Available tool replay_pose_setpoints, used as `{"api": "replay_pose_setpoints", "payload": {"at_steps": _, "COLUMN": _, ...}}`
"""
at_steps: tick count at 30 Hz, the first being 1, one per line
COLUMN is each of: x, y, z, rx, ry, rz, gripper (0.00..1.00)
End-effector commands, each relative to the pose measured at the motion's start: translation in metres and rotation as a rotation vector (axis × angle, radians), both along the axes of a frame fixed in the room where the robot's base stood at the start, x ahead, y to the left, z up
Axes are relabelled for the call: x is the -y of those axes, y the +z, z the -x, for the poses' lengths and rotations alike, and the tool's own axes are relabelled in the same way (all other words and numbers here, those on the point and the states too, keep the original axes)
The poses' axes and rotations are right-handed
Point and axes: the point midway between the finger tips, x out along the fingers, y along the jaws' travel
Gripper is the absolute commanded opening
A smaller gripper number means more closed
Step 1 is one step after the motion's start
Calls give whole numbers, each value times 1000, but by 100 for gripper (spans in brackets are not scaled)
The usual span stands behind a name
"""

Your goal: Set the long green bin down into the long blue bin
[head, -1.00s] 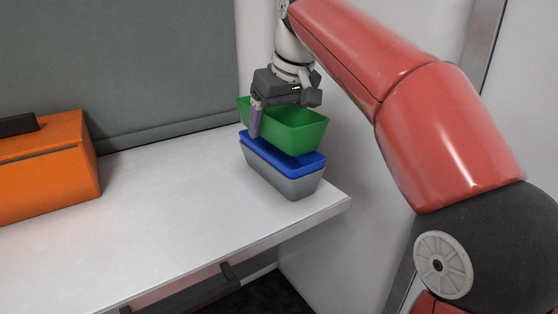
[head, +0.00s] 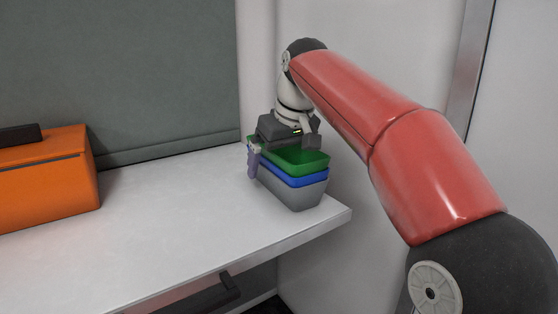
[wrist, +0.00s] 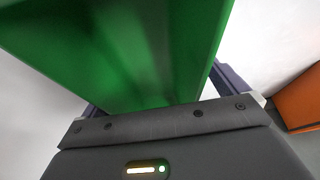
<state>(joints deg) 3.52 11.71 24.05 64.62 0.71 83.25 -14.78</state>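The long green bin (head: 304,161) sits down in the long blue bin (head: 301,178), upright, with its rim standing above the blue rim. The blue bin is nested in a grey bin (head: 297,194) on the table. My gripper (head: 275,158) is over the green bin, pointing down. One finger shows outside the bin's left side, and the other is hidden in the head view. In the wrist view the fingers stand either side of the green bin (wrist: 120,50), with a gap beside the right finger; the gripper looks open.
The stack stands near the right corner of the white table (head: 165,220), close to the wall. An orange case (head: 45,180) with a dark handle is at the left. The table between them is clear.

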Motion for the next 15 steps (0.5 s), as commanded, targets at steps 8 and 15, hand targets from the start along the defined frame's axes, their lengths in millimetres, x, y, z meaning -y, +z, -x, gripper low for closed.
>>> {"api": "replay_pose_setpoints", "payload": {"at_steps": 8, "x": -1, "y": 7, "z": 1, "rx": 3, "ry": 2, "rz": -4, "gripper": 98}}
{"api": "replay_pose_setpoints", "payload": {"at_steps": 15, "x": 6, "y": 46, "z": 13, "rx": 8, "ry": 3, "rz": -5, "gripper": 98}}
